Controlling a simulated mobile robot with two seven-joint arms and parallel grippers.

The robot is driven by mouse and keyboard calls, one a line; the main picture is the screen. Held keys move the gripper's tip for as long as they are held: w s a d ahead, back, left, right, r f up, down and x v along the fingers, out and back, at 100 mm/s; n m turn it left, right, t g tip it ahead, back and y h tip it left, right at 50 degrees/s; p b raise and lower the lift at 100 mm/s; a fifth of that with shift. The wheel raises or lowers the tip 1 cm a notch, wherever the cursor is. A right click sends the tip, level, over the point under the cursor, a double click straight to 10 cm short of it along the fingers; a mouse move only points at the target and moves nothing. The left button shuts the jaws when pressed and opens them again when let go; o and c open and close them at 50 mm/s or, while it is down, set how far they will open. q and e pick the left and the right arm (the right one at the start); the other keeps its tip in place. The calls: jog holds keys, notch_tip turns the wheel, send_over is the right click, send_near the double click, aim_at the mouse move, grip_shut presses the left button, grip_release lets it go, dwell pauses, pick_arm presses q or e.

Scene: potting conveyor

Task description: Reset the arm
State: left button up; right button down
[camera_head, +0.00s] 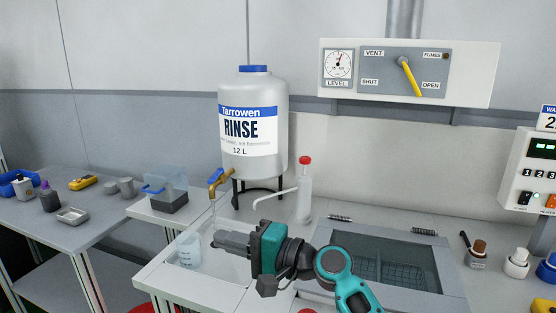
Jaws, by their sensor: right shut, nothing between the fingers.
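My right gripper (222,240) is at the lower middle, with its arm coming in from the lower right. Its fingers are together, with nothing between them, and point left. It is above the pale bench, below the brass tap (219,180) of the rinse tank. A clear beaker (189,249) stands just left of the fingertips, and they look apart in the picture. A thin stream seems to hang below the tap. My left gripper is out of view.
The rinse tank (254,165) stands behind my gripper on a dark stand. A wash bottle (304,195) with a red cap stands to its right. A hatch with a grid window (384,272) lies near my forearm. A vent panel (409,71) hangs above. Small bottles (477,254) stand at right.

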jog(key=s+d+f+n+g+h, duration=0.15)
jog(key=s+d+f+h, duration=0.25)
jog(key=s+d+f, duration=0.4)
jog(key=s+d+f+n+h, duration=0.35)
jog(key=s+d+f, duration=0.25)
jog(key=s+f, duration=0.3)
jog(key=s+d+f+n+g+h, duration=0.15)
jog(key=s+d+f+h, duration=0.25)
jog(key=s+d+h, duration=0.75)
jog(key=w+d+f+t+y, duration=0.1)
jog(key=w+f+t+y, duration=0.3)
jog(key=f+t, duration=0.3)
jog(key=shift+w+f, duration=0.75)
jog(key=shift+f, duration=0.15)
jog(key=shift+a+n, duration=0.1)
jog(key=shift+n, duration=0.15)
